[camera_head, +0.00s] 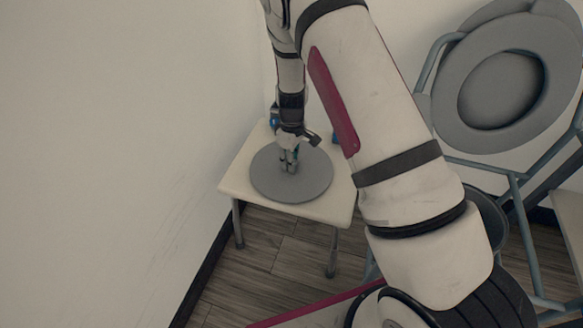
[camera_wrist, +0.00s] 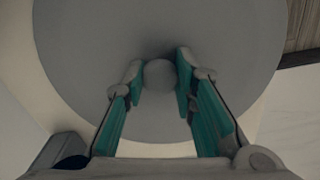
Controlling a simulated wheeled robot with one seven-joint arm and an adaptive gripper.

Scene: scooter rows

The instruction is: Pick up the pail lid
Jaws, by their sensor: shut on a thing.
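The pail lid (camera_head: 262,179) is a flat grey disc lying on a small cream-topped table in the head view. It fills most of the wrist view (camera_wrist: 85,60), with a round grey knob (camera_wrist: 159,74) at its middle. My gripper (camera_head: 289,166) points down at the lid's centre in the head view. In the wrist view its two teal-padded fingers (camera_wrist: 160,85) stand on either side of the knob and are shut on it. The lid appears to lie flat, and I cannot tell whether it touches the tabletop.
The small table (camera_head: 320,208) stands by the wall. To the right is a commode-style chair (camera_head: 436,118) with a grey round seat and tubular frame, with a grey pail (camera_head: 488,218) partly hidden behind my arm. A blue object (camera_head: 274,115) sits at the table's back. Wooden floor shows in front.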

